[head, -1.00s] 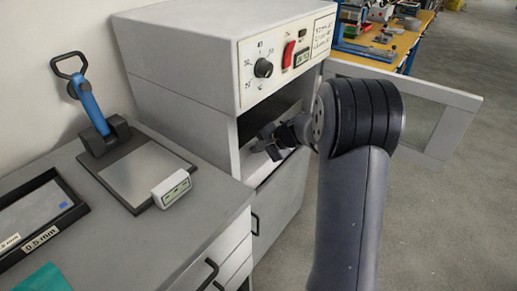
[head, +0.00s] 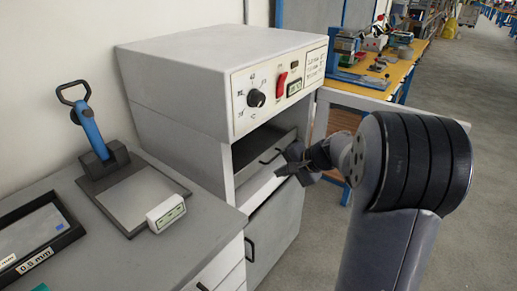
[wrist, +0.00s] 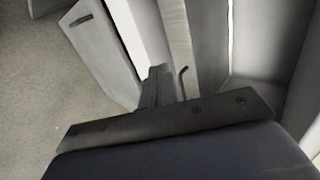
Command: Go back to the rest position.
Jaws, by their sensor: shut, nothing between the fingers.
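My gripper (head: 292,166) is in front of the open compartment of the grey oven-like cabinet (head: 180,75) in the head view. Its fingers are shut and I see nothing held in them. In the wrist view the shut fingers (wrist: 160,80) show above the dark gripper body, near pale panels and a thin dark handle. My arm reaches in from the lower right of the head view. It hides part of the open door (head: 375,103) of the cabinet.
A grey counter (head: 110,265) on the left holds a blue-handled tool (head: 90,130) on a plate, a white readout box (head: 166,213) and a black tray (head: 72,232). A yellow-topped bench (head: 405,75) stands behind. Grey floor (head: 480,110) is free at right.

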